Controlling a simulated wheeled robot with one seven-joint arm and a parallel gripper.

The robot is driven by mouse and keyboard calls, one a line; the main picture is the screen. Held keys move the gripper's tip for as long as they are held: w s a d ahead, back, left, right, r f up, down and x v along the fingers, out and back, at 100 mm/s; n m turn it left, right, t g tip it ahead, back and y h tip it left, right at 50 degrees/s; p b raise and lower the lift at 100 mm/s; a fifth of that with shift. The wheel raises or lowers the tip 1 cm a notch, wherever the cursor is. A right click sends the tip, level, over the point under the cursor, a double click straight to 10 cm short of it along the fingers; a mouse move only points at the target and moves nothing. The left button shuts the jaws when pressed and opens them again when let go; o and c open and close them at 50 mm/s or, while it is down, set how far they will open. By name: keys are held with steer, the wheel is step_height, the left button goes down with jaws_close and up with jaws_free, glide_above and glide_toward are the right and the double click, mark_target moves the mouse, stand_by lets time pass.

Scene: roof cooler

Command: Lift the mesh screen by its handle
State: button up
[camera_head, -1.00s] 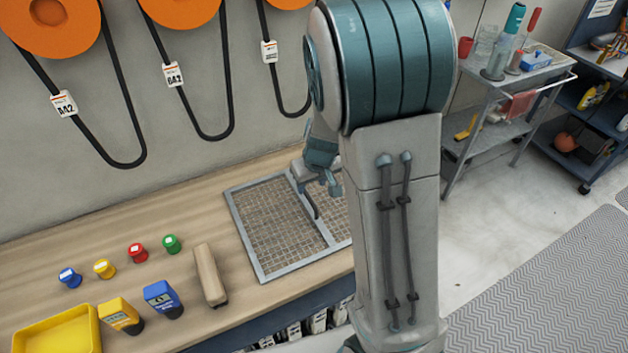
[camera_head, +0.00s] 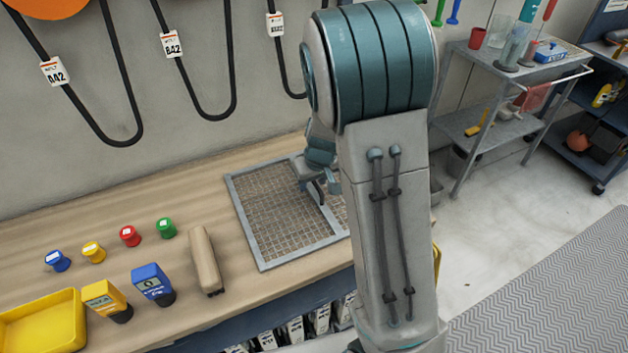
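The mesh screen (camera_head: 280,215) lies flat on the wooden workbench, a grey frame around brown mesh with a bar across it. Its right part is hidden behind my arm. A dark curved piece, which looks like the handle, shows at the bar under my gripper (camera_head: 322,190). My gripper is over the middle of the screen, close to that handle. My arm covers part of it, and I cannot tell whether the fingers are open or shut, or whether they touch the handle.
On the workbench (camera_head: 130,210) left of the screen are a tan block (camera_head: 206,260), a blue meter (camera_head: 152,283), a yellow meter (camera_head: 106,300), several small coloured-cap jars and a yellow tray (camera_head: 45,322). Belts hang on the wall behind. A grey cart (camera_head: 515,75) stands at right.

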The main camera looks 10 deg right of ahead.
jaws_close()
steer(key=shift+r, duration=0.1)
steer(key=shift+r+p, duration=2.65)
steer(key=shift+r, duration=0.8)
